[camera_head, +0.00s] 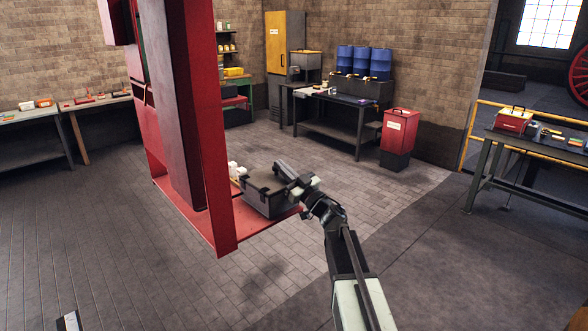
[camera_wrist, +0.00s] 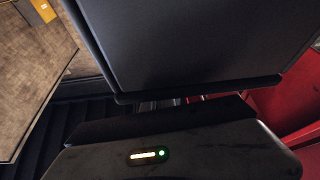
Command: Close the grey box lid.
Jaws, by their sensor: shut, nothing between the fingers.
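The grey box (camera_head: 266,203) stands on the red base at the foot of the tall red frame, with dark latches along its upper edge. Its dark lid (camera_head: 262,184) looks low over the box, but I cannot tell whether it is fully down. My gripper (camera_head: 281,168) is shut and empty, at the back right of the lid; touching or apart is unclear. My arm hides part of the box's right side. In the wrist view a large dark panel (camera_wrist: 200,45), probably the lid, fills the upper middle. My fingertips are not clear there.
The tall red frame (camera_head: 205,110) rises just left of the box, above its red base (camera_head: 205,222). White items (camera_head: 236,170) sit behind the box's left side. A red bin (camera_head: 398,130) and a workbench (camera_head: 335,105) stand farther back. The floor right of the box is clear.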

